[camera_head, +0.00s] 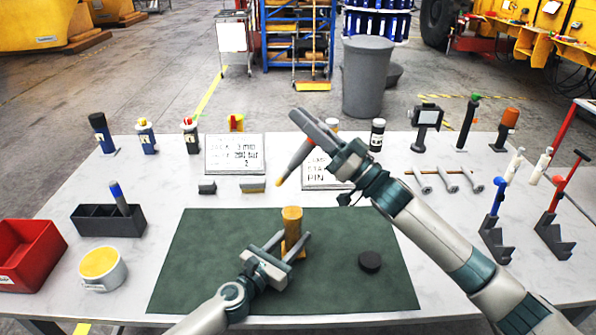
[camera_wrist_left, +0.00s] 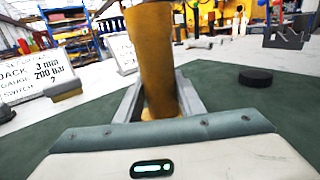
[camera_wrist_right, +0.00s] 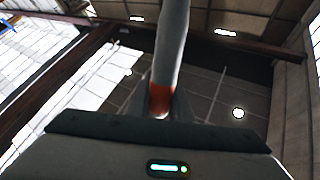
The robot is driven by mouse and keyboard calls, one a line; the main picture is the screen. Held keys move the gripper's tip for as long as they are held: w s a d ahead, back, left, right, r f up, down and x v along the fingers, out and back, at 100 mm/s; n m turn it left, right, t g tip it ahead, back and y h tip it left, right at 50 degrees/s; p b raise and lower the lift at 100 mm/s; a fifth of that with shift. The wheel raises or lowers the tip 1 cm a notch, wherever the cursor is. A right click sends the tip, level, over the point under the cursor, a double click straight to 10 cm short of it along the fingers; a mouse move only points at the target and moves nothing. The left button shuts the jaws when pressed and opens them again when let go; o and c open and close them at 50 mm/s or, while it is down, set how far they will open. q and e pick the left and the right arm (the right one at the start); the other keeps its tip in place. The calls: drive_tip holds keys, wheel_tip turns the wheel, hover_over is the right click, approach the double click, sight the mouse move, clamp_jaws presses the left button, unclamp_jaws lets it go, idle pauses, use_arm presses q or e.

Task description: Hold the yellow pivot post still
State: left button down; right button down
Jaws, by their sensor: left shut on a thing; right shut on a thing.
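The yellow pivot post (camera_head: 292,222) stands upright on the green mat (camera_head: 205,250). My left gripper (camera_head: 291,246) is shut on its lower part. In the left wrist view the post (camera_wrist_left: 153,50) rises between the two fingers (camera_wrist_left: 160,103). My right gripper (camera_head: 318,128) is raised above the table, up and to the right of the post. It is shut on a grey tool (camera_head: 296,158) with a red-orange band and a yellowish tip, held at a slant. The right wrist view shows its grey shaft (camera_wrist_right: 172,45) and orange band between the fingers (camera_wrist_right: 160,103).
A black puck (camera_head: 370,261) lies on the mat, right of the post.

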idle(0.3)
use_arm(q)
drive_tip(key=c, duration=1.1)
unclamp_jaws()
drive_tip(key=shift+s+a, duration=0.1)
drive_tip(key=v, duration=1.1)
drive_tip(key=shift+s+a, duration=0.2)
drive_tip(key=shift+s, duration=0.1)
drive_tip(key=shift+d, duration=0.1)
